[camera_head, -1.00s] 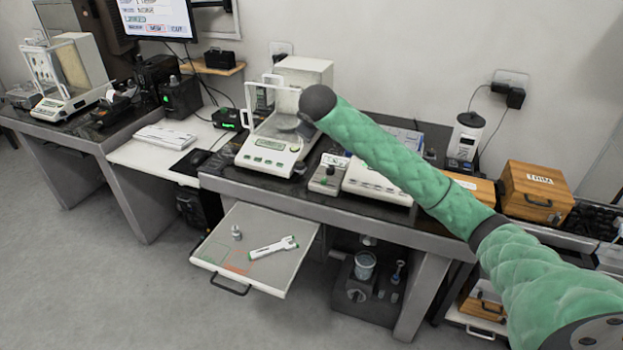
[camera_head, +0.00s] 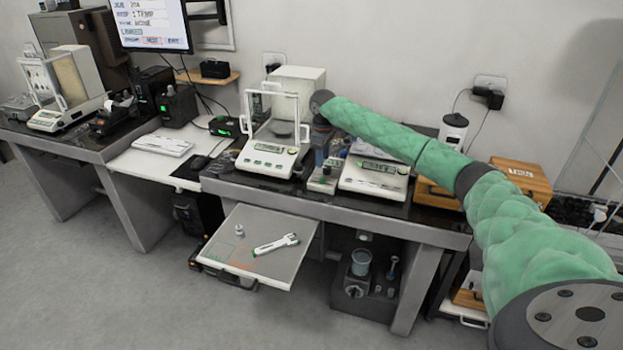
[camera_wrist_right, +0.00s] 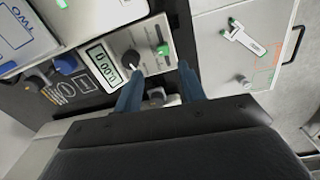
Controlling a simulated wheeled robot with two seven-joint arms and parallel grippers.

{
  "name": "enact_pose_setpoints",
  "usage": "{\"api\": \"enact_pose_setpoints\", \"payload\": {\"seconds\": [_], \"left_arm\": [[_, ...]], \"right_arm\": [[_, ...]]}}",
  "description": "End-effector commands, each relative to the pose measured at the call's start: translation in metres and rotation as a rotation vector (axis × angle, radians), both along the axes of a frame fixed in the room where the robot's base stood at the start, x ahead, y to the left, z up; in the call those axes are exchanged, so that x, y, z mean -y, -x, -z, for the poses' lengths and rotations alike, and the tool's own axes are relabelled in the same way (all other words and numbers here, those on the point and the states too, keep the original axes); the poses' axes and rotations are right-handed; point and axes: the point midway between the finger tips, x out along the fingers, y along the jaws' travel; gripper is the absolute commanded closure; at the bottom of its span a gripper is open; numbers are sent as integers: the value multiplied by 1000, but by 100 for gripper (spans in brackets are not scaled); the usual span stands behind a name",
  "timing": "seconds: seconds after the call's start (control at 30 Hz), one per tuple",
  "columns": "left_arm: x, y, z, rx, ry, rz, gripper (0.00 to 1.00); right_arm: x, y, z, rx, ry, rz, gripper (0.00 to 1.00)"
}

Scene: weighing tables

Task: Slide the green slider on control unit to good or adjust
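The control unit (camera_head: 322,181) is a small pale box between two balances on the dark table. In the right wrist view its pale panel (camera_wrist_right: 146,36) carries the green slider (camera_wrist_right: 162,49) and a dark knob (camera_wrist_right: 131,59) with a white pointer. A lit display (camera_wrist_right: 103,66) sits beside the knob. My right gripper (camera_head: 321,158) points down over the unit. In the wrist view its two blue fingers (camera_wrist_right: 160,82) are spread apart and empty, with the slider just beyond them. I cannot tell whether a finger touches the unit. My left gripper is not in view.
The glass-sided balance (camera_head: 268,158) stands left of the unit. A flat balance (camera_head: 374,178) stands close on its right. The pulled-out drawer (camera_head: 225,265) below holds a green-and-white tool (camera_head: 276,244) and a small metal weight (camera_head: 239,230).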

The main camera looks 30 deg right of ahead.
Motion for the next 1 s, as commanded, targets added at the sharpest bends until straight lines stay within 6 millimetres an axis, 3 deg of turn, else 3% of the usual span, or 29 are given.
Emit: {"api": "enact_pose_setpoints", "payload": {"seconds": [0.27,0.7,1.0], "left_arm": [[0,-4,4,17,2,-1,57],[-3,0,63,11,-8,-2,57],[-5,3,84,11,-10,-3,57]], "right_arm": [[-5,3,4,-16,-21,-88,60],[-5,4,59,-16,-18,-88,60],[-5,3,76,-14,-19,-88,60]]}}
